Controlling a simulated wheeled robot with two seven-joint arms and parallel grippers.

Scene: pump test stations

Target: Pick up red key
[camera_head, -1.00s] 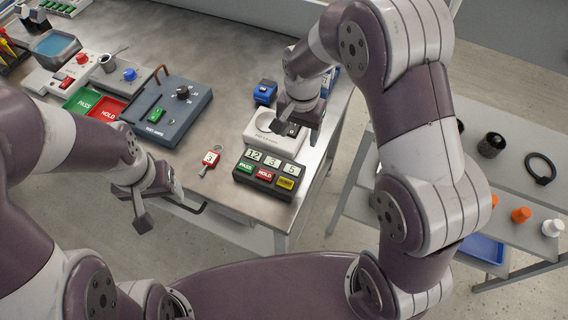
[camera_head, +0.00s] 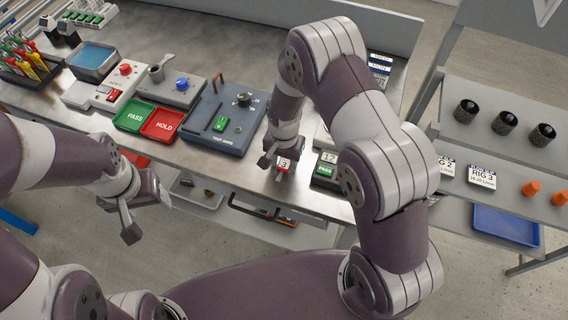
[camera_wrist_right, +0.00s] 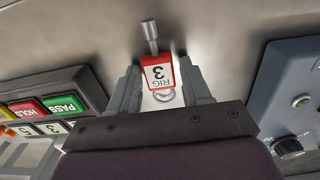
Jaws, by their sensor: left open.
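The red key (camera_head: 283,164) is a red-framed white tag with a "3" and lies on the steel bench near its front edge. In the right wrist view its tag (camera_wrist_right: 158,73) reads "RIG 3", with a metal shaft at one end and a ring at the other. My right gripper (camera_head: 277,158) is low over it. In the wrist view the right gripper's fingers (camera_wrist_right: 160,88) stand apart on either side of the tag, with gaps showing. My left gripper (camera_head: 141,212) is open and empty, in front of the bench edge, away from the key.
A blue-grey test station (camera_head: 222,118) stands left of the key. A dark button box (camera_head: 325,170) stands right of it, partly hidden by my right arm. Green PASS (camera_head: 134,116) and red HOLD (camera_head: 163,125) trays lie further left. A side shelf (camera_head: 505,165) is at right.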

